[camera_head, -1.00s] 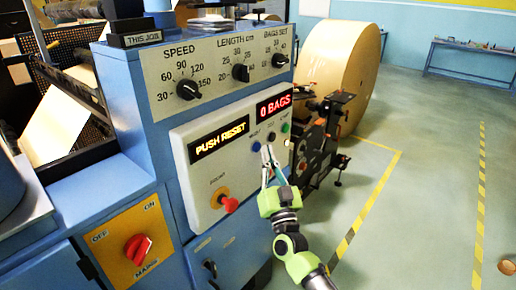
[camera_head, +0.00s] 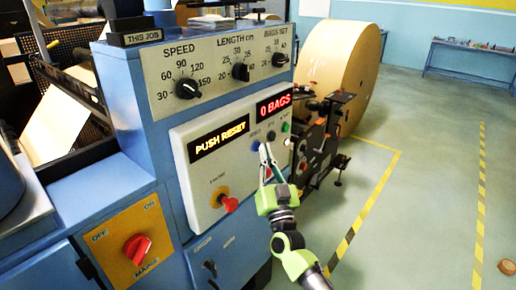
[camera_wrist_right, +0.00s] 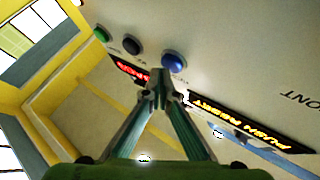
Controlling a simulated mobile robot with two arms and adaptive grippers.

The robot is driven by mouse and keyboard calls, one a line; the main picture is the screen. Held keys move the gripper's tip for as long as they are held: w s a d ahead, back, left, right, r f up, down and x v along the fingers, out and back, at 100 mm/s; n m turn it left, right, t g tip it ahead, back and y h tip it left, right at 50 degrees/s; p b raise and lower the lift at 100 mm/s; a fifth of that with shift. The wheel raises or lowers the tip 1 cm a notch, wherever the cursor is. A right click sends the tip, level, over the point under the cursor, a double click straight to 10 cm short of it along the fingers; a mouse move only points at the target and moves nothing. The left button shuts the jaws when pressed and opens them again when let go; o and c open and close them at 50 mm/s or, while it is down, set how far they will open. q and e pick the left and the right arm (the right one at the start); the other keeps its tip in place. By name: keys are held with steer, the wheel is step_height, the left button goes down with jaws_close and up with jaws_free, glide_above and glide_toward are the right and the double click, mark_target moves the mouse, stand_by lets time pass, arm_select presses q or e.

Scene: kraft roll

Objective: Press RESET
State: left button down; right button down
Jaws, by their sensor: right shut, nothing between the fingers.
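The control panel has a blue button (camera_head: 256,146) at the left of a short row, with a small label above it that is too blurred to read surely. The blue button (camera_wrist_right: 174,62) shows large in the right wrist view. My right gripper (camera_head: 265,147) is shut and empty, its fingertips just beside the blue button. In the right wrist view the closed fingertips (camera_wrist_right: 160,76) sit just below and left of the button; I cannot tell whether they touch it. The amber display (camera_head: 219,137) reads PUSH RESET. My left gripper is not in view.
A black button (camera_head: 271,135) and a green button (camera_head: 285,127) sit right of the blue one. A red mushroom knob (camera_head: 229,204) juts out lower left. The red display (camera_head: 273,104) reads 0 BAGS. A large paper roll (camera_head: 345,70) stands behind; floor at right is open.

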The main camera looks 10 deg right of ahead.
steer(key=shift+w+a, duration=0.3)
steer(key=shift+w, duration=0.05)
stand_by(0.8)
steer(key=shift+s+d, duration=0.1)
stand_by(0.3)
steer(key=shift+s+d, duration=0.4)
steer(key=shift+s, duration=0.15)
steer(key=s+d+p, duration=0.1)
steer(key=s, duration=0.1)
steer(key=s+d+p, duration=0.1)
steer(key=s+d, duration=0.1)
steer(key=shift+d+p, duration=0.1)
steer(key=shift+p, duration=0.25)
stand_by(0.5)
